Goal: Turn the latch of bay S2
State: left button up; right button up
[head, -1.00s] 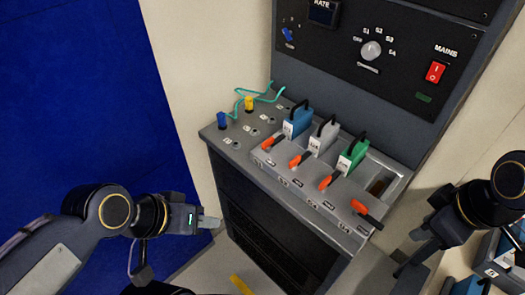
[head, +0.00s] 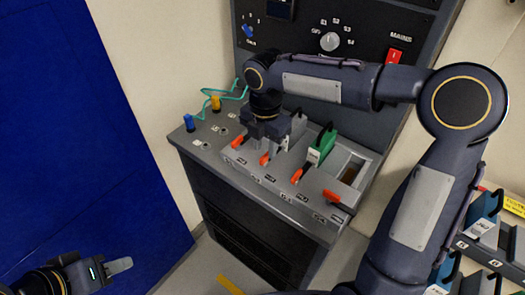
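The bay block (head: 318,205) on the cabinet has four bays in a row, each with an orange-red latch lever at its front. The latch of bay S2 (head: 265,159) is second from the left. The blue module in the first bay is hidden behind my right gripper (head: 276,146); the grey module (head: 298,130) in S2 is partly hidden. My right gripper points down over the first two bays, just behind the S2 latch; I cannot tell whether it touches it or how far its fingers are apart. My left gripper (head: 118,266) is low at the left, away from the cabinet, its fingers seen edge-on.
A green module (head: 322,146) stands in the third bay; the fourth bay (head: 351,172) is empty. Blue (head: 188,122) and yellow (head: 216,103) plugs with a green cable are at the left. A panel with a knob (head: 330,42) and red mains switch (head: 394,58) rises behind. More modules stand at lower right.

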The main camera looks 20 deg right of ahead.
jog(key=shift+f, duration=1.2)
grip_shut()
